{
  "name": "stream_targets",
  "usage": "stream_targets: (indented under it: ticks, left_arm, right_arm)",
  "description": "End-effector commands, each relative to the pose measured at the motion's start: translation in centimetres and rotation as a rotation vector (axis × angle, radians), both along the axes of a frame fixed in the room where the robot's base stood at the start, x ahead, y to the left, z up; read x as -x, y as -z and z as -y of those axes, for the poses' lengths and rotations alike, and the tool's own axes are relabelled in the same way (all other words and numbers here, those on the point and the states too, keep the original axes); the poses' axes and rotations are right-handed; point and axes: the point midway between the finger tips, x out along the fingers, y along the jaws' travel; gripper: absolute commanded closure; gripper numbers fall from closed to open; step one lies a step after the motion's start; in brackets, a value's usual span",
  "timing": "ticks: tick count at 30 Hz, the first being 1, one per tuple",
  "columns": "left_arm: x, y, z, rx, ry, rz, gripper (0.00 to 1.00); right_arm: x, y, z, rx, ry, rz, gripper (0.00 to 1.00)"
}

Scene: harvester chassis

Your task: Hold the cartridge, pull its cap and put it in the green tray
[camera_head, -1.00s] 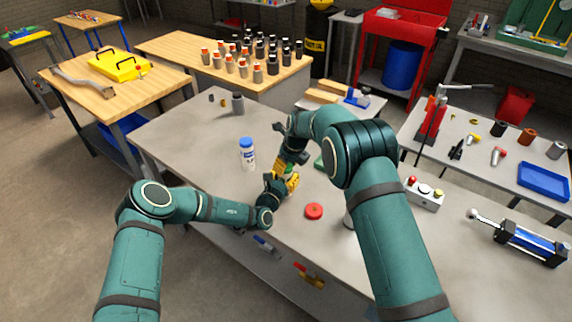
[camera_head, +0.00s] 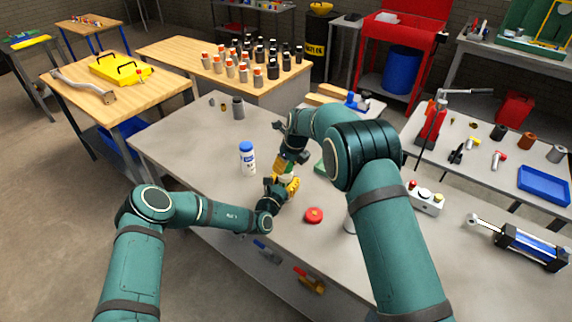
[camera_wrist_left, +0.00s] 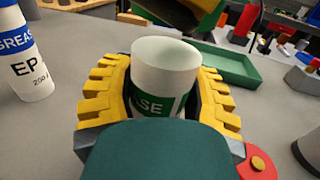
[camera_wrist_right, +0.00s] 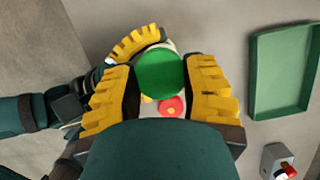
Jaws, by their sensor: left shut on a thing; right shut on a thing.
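My left gripper (camera_head: 280,189) is shut on the white cartridge with a green label (camera_wrist_left: 165,80), holding it roughly upright above the grey bench. In the left wrist view the cartridge's top is bare and white, with no cap on it. My right gripper (camera_wrist_right: 162,85) is shut on the round green cap (camera_wrist_right: 160,73), just above the cartridge and apart from it. The right gripper also shows at the top of the left wrist view. The green tray (camera_wrist_right: 262,70) lies on the bench to the right of the grippers; it looks empty, and my right arm mostly hides it in the head view.
A white grease bottle with a blue cap (camera_head: 247,158) stands left of the grippers. A red button-like disc (camera_head: 313,215) lies on the bench in front. A grey cylinder (camera_head: 238,107) stands farther back. A control box with buttons (camera_head: 425,198) is at the right.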

Motion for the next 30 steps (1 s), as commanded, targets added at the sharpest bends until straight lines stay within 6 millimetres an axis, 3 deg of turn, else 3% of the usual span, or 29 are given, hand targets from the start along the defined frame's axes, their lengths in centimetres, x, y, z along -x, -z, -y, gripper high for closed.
stream_targets:
  ticks: [5, 14, 21, 22, 24, 30]
  left_arm:
    - [0.0, 0.0, 0.0, 0.000, 0.000, -0.001, 0.94]
    - [0.0, 0.0, 0.0, 0.000, 0.000, -0.001, 0.94]
    - [0.0, 0.0, 0.0, 0.000, 0.000, 0.000, 0.94]
    - [0.0, 0.0, 0.0, 0.000, 0.000, 0.000, 0.38]
    - [0.0, 0.0, 0.0, 0.000, 0.000, 0.000, 0.13]
    - [0.0, 0.0, 0.0, 0.000, 0.000, 0.000, 0.13]
  right_arm:
    - [0.0, -0.6, 0.0, -0.001, 0.000, 0.002, 0.99]
    - [0.0, -3.8, 0.0, 0.000, -0.001, 0.002, 0.99]
    - [0.0, -4.0, 0.0, 0.000, 0.000, 0.000, 0.99]
    - [0.0, -4.0, 0.0, 0.000, 0.000, 0.000, 0.99]
    - [0.0, -4.0, 0.0, 0.000, 0.000, 0.000, 0.99]
    - [0.0, -4.0, 0.0, 0.000, 0.000, 0.000, 0.99]
